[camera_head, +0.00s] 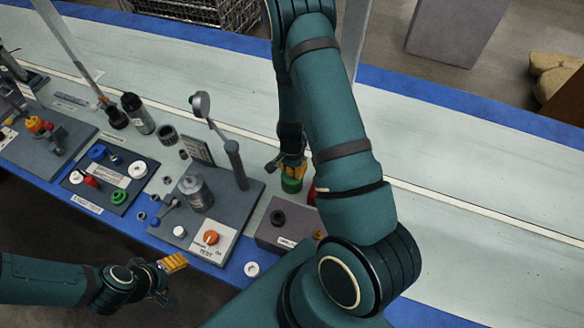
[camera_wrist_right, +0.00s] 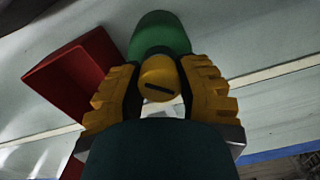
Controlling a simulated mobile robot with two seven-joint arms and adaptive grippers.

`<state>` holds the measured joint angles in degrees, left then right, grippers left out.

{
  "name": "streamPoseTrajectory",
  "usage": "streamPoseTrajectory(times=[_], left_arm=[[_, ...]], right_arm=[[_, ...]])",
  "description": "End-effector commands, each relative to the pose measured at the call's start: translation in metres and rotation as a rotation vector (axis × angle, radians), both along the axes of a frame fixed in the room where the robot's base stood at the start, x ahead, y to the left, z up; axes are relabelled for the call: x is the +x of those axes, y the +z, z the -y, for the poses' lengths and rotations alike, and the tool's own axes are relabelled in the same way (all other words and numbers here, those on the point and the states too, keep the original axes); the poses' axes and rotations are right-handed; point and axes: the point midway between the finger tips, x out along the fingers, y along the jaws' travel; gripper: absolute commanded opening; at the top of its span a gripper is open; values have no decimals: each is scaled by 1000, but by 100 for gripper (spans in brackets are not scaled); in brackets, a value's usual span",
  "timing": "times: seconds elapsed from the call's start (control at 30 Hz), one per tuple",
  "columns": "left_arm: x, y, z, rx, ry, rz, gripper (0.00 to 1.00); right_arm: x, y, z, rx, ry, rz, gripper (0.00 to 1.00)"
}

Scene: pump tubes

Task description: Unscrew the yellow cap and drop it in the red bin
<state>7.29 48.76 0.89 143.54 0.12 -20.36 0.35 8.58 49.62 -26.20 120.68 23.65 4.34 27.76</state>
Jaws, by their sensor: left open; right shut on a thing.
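My right gripper (camera_head: 291,162) is over the table right of centre, partly hidden behind my right arm. In the right wrist view its yellow fingers (camera_wrist_right: 160,92) are shut on the yellow cap (camera_wrist_right: 158,76), a round piece with a dark slot. A green cylinder (camera_wrist_right: 160,33) lies just beyond the cap; whether they are joined cannot be told. It shows in the head view (camera_head: 291,185) under the fingertips. The red bin (camera_wrist_right: 72,80) is left of the cap, and a sliver shows beside my arm (camera_head: 312,195). My left gripper (camera_head: 172,264) is open and empty at the table's front edge.
A grey board with a metal cylinder (camera_head: 196,192) and an orange knob (camera_head: 211,237) stands left of my right gripper. A dark box (camera_head: 278,220) is in front of it. Further left are boards with coloured caps (camera_head: 118,198). The table behind my right arm is clear.

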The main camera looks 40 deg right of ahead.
Motion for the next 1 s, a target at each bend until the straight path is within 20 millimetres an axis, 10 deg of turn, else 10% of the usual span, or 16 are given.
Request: streamPoseTrajectory(times=[0.93,0.97,1.0], left_arm=[[0,-9,0,0,0,0,64],[0,-9,0,0,0,0,64],[0,-9,0,0,0,0,64]], right_arm=[[1,-1,1,-3,552,2,0],[1,-1,1,-3,552,2,43],[1,-1,1,-2,551,1,47]])
